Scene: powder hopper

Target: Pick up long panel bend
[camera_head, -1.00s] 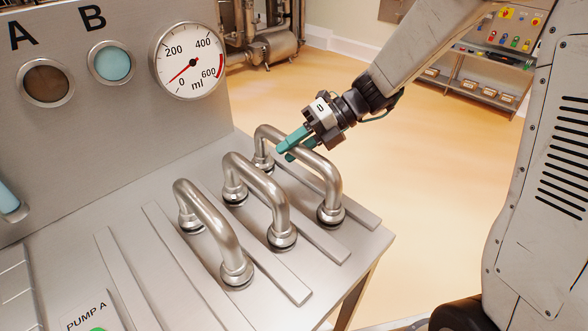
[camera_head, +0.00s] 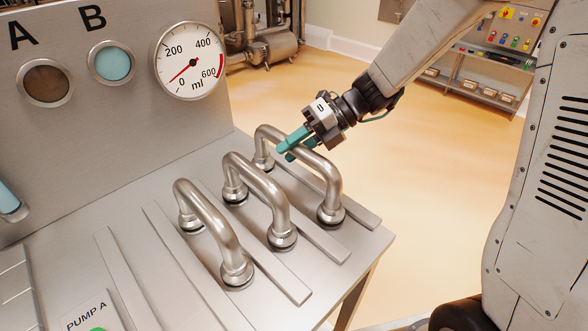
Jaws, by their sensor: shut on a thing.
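Three shiny steel U-shaped pipe bends stand in a row on the steel bench, each with a flanged foot at both ends. The farthest bend, at the right, looks like the long panel bend (camera_head: 327,174). My gripper (camera_head: 291,148) has teal fingers and is shut across the top of this bend, near its upper left part. The bend's feet still rest on the bench. The middle bend (camera_head: 262,184) and the nearest bend (camera_head: 213,217) stand free to its left. The fingers hide a small part of the held bend.
Flat raised strips run between the bends on the bench top (camera_head: 85,236). Behind stands a steel panel with two round windows and a dial gauge (camera_head: 188,60). A pump label (camera_head: 88,314) is at the front left. Open floor lies to the right.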

